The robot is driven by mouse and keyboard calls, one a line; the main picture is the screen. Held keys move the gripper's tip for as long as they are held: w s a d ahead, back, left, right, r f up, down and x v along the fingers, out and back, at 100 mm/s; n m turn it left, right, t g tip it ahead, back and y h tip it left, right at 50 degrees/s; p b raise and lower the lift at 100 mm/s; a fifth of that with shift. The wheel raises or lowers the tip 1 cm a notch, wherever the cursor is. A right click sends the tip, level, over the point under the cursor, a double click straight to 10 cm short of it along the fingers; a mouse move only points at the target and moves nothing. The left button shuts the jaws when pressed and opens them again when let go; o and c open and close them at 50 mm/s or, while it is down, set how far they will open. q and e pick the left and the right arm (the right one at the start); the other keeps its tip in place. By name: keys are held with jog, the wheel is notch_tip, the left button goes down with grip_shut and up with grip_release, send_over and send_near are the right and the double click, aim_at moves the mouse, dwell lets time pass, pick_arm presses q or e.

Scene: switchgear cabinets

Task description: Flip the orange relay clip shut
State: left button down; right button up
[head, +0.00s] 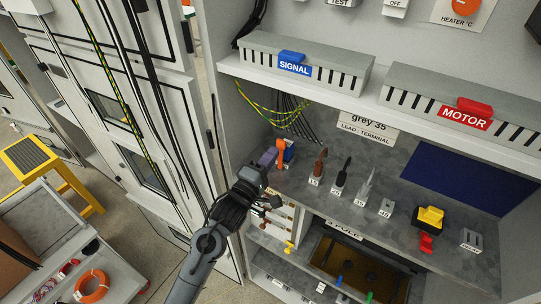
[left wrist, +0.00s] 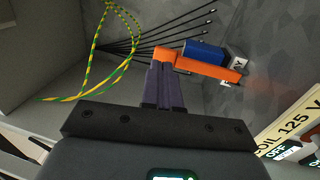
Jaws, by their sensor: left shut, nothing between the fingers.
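The orange relay clip (head: 281,148) is on the grey shelf at the back left, beside a blue relay block (head: 289,156). In the left wrist view the orange part (left wrist: 215,67) runs along the near side of the blue block (left wrist: 204,52), with an orange end (left wrist: 165,54) at its left. My left gripper (head: 268,157) is shut and empty, just left of the clip. In the left wrist view its fingertips (left wrist: 164,65) are at the orange end and hide part of it; I cannot tell if they touch. My right gripper is in neither view.
Green-yellow wires (head: 270,115) and black wires hang behind the relay. Several labelled tools stand to the right, including one with a brown handle (head: 319,163). A grey SIGNAL duct (head: 335,68) overhangs the back. A yellow-black part (head: 430,218) sits farther right.

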pick_arm(q)
jog(key=shift+r+p, duration=0.2)
jog(key=shift+p, duration=0.2)
jog(key=w+r+g+p, duration=0.1)
jog(key=p, duration=0.2)
jog(key=shift+d+y, duration=0.3)
jog(key=shift+y, duration=0.1)
jog(key=shift+w+d+f, duration=0.25)
jog(key=shift+w, duration=0.1)
jog(key=shift+f, duration=0.1)
